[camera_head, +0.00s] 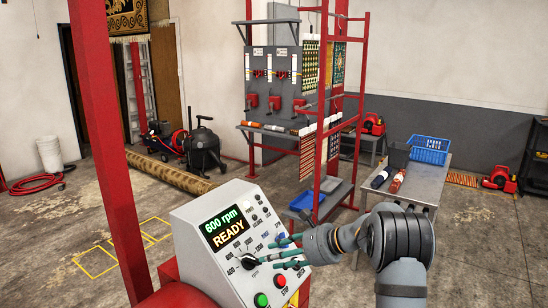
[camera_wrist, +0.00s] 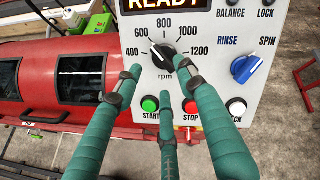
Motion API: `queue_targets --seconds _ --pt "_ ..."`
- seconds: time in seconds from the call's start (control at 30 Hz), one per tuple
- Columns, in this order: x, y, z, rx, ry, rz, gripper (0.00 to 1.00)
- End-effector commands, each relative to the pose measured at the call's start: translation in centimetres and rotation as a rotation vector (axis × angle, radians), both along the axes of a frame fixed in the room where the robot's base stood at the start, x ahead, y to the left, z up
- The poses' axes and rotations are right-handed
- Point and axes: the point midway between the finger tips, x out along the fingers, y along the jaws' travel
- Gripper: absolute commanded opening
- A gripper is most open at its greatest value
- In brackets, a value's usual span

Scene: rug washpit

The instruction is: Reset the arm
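My gripper (camera_head: 276,248) is in front of the control panel (camera_head: 205,222) in the head view. Its teal fingers (camera_wrist: 163,88) are spread apart with nothing between them in the wrist view, so it is open. The fingertips point at the black rpm knob (camera_wrist: 162,55), which also shows in the head view (camera_head: 248,261). The knob's mark points toward 600. I cannot tell whether a fingertip touches the panel. The display (camera_head: 228,229) reads "600 rpm READY". A green START button (camera_wrist: 150,104), a red STOP button (camera_wrist: 190,106) and a blue RINSE/SPIN knob (camera_wrist: 248,68) show near the fingers.
A red post (camera_head: 108,130) rises left of the panel. A red frame (camera_head: 325,110) and a metal table (camera_head: 425,183) with a blue basket (camera_head: 429,150) stand behind my arm. A red drum machine (camera_wrist: 40,75) lies left of the panel. Open floor lies at the right.

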Motion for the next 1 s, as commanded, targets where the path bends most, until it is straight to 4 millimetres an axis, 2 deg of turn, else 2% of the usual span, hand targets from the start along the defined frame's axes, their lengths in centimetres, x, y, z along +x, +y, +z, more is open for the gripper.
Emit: queue_targets --seconds 0.03,0.33,0.4,0.6,1.0 --pt "0.3 1.0 -0.7 0.0 0.003 0.004 0.4" --pt "2.7 5.7 -3.9 -0.001 0.0 0.003 0.4" --pt "2.7 5.3 -3.2 -0.041 -0.058 0.06 0.4" --pt "2.7 5.2 -3.4 -0.109 -0.158 0.161 0.4" --pt "2.7 5.2 -3.7 -0.128 -0.189 0.191 0.4"
